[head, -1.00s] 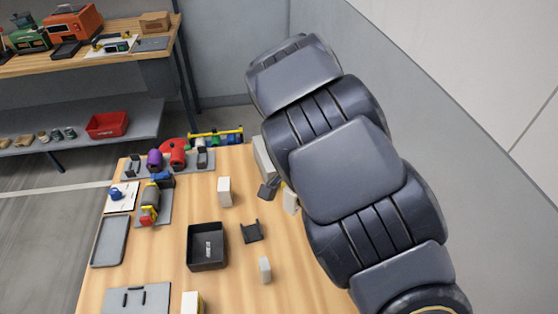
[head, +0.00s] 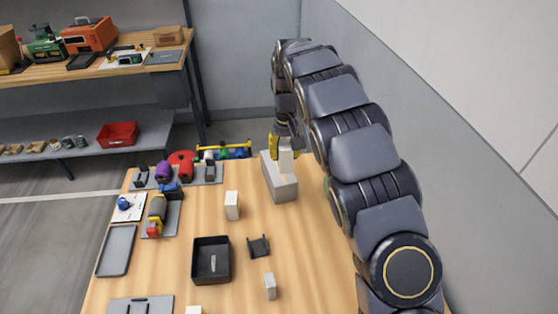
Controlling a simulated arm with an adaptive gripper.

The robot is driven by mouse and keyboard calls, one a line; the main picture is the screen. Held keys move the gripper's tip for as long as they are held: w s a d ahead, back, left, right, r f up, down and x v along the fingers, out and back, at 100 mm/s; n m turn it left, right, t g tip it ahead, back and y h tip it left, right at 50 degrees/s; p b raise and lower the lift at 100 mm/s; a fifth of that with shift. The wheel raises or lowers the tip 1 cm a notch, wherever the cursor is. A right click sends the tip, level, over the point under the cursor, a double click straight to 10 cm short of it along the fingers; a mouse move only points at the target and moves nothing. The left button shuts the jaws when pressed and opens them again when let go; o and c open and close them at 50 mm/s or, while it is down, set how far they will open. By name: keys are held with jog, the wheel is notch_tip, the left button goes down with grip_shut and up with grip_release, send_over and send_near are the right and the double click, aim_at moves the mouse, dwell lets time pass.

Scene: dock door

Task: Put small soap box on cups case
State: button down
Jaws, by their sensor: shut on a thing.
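My gripper (head: 283,146), with yellow on its fingers, is at the far right of the table. It is shut on a small white box (head: 286,162), which looks like the small soap box. The box is upright over the top of a larger pale grey box (head: 283,187), which I take to be the cups case. I cannot tell whether the small box touches the top or is slightly above it. My arm hides part of the gripper from behind.
Another white box (head: 232,205) stands left of the case. A black open bin (head: 211,260), a small black holder (head: 259,246) and a pale box (head: 270,286) are nearer. Tools on grey mats and a grey tray (head: 117,250) line the left side.

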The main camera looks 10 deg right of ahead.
jog(key=w+f, duration=0.2)
jog(key=w, duration=0.1)
jog(key=w+f, duration=0.3)
jog(key=shift+w+a+f, duration=0.15)
jog(key=shift+w+f, duration=0.05)
jog(key=shift+w, duration=0.05)
jog(key=shift+w+f, duration=0.75)
jog(key=shift+f, duration=1.65)
jog(key=shift+f, duration=0.15)
jog(key=c, duration=0.8)
grip_release()
